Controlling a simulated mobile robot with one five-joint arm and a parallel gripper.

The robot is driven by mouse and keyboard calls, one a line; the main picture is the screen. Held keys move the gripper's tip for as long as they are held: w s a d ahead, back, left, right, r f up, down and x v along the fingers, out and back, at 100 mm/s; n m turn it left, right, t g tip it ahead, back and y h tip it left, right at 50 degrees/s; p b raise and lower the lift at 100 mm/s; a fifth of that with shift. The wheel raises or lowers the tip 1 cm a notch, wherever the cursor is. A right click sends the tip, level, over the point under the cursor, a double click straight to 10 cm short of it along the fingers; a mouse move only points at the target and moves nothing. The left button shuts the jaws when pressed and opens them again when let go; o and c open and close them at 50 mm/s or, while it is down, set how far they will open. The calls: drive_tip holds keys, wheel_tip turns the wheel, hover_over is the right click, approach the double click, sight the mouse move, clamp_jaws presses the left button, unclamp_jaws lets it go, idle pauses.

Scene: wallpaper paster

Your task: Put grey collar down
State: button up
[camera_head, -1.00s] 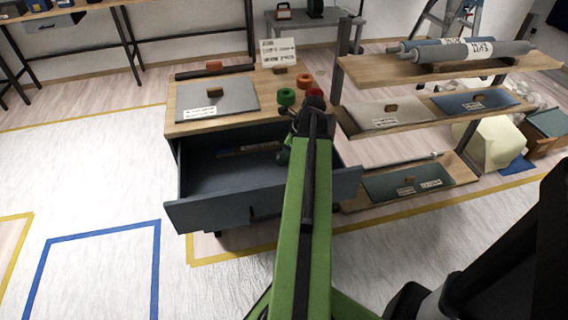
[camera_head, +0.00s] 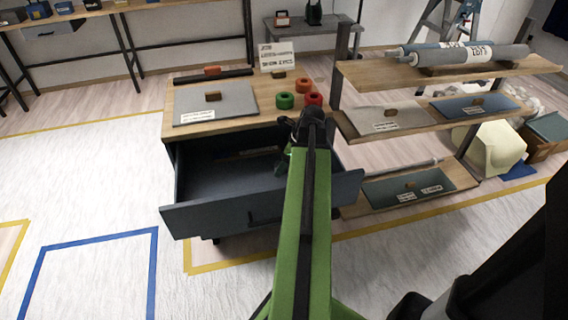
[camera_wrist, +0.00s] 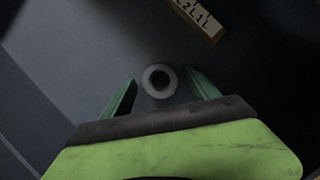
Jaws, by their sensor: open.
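The grey collar (camera_wrist: 147,83) is a small pale ring with a dark hole, seen in the wrist view between the two green fingertips. My gripper (camera_wrist: 160,82) is open, with a visible gap on each side of the collar. The collar appears to rest on the dark floor of the open drawer (camera_head: 225,180). In the head view my gripper (camera_head: 284,160) reaches down into the right part of this drawer, and my arm hides the collar there.
Green (camera_head: 285,101), orange (camera_head: 303,86) and red (camera_head: 314,98) collars stand on the wooden top above the drawer. A grey plate (camera_head: 215,103) lies left of them. A labelled strip (camera_wrist: 200,17) lies in the drawer. Shelves (camera_head: 385,122) stand close on the right.

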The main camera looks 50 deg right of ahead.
drive_tip(key=p+v, duration=1.1)
drive_tip(key=v, duration=0.1)
drive_tip(key=shift+r, duration=0.1)
drive_tip(key=w+a+f+n+g, duration=0.1)
drive_tip(key=w+a+n, duration=0.8)
drive_tip(key=a, duration=0.4)
drive_tip(key=w+a+n+g, duration=0.2)
drive_tip(key=w+a+n, duration=0.6)
drive_tip(key=a, duration=0.4)
drive_tip(key=w+a+n+g+h, duration=0.1)
drive_tip(key=w+a+n, duration=0.1)
drive_tip(key=a+n, duration=1.3)
drive_tip(key=a, duration=0.9)
drive_tip(key=shift+w+f+n, duration=0.4)
